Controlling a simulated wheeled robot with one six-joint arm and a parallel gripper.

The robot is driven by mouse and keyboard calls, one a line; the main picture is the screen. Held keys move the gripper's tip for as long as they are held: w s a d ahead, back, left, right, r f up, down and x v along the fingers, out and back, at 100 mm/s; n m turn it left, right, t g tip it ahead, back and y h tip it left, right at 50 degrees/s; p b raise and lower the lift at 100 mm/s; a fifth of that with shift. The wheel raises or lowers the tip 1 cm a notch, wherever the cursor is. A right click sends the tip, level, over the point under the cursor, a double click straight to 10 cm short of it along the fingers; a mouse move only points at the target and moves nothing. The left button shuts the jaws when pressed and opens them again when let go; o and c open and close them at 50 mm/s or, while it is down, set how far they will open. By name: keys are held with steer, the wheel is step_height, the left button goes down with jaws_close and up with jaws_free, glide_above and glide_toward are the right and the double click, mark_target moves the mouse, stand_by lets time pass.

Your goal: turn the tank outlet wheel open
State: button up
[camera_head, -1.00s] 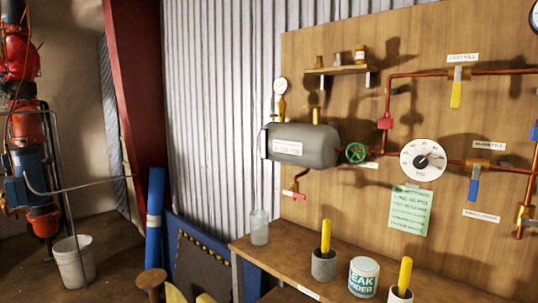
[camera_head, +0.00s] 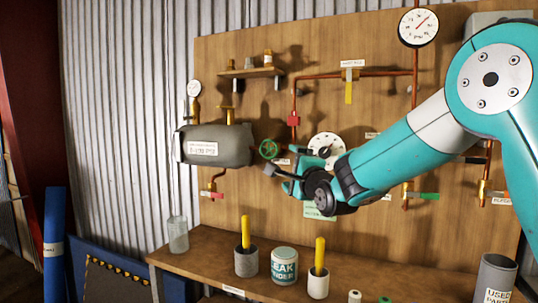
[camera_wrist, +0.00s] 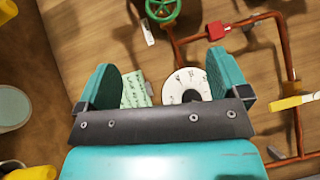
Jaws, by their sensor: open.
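The green tank outlet wheel (camera_head: 269,149) sits at the right end of the grey tank (camera_head: 222,144) on the wooden board. In the wrist view the green wheel (camera_wrist: 162,10) is at the top edge, partly cut off, beyond the fingers. My gripper (camera_head: 284,174) is just below and to the right of the wheel in the head view, apart from it. In the wrist view my gripper (camera_wrist: 160,76) is open and empty, its two teal fingers wide apart.
The pressure gauge (camera_head: 326,146) is partly hidden behind my gripper. Copper pipe (camera_head: 340,75) with a red fitting (camera_head: 293,120) runs right of the wheel. A bench below holds pots, a Leak Finder tub (camera_head: 284,266) and a glass jar (camera_head: 178,235).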

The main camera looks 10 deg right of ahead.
mark_target(270, 149)
steer(key=w+r+p, duration=0.1)
steer(key=w+p, duration=0.1)
steer(key=w, duration=0.3)
steer(key=w+a+p, duration=0.1)
steer(key=w+p, duration=0.1)
steer(key=w, duration=0.4)
steer(key=w+a+r+p, duration=0.1)
steer(key=w, duration=0.5)
steer(key=shift+a+r+p, duration=0.2)
steer(key=shift+r+p, duration=0.1)
steer(key=shift+p, duration=0.1)
steer(key=c, duration=0.9)
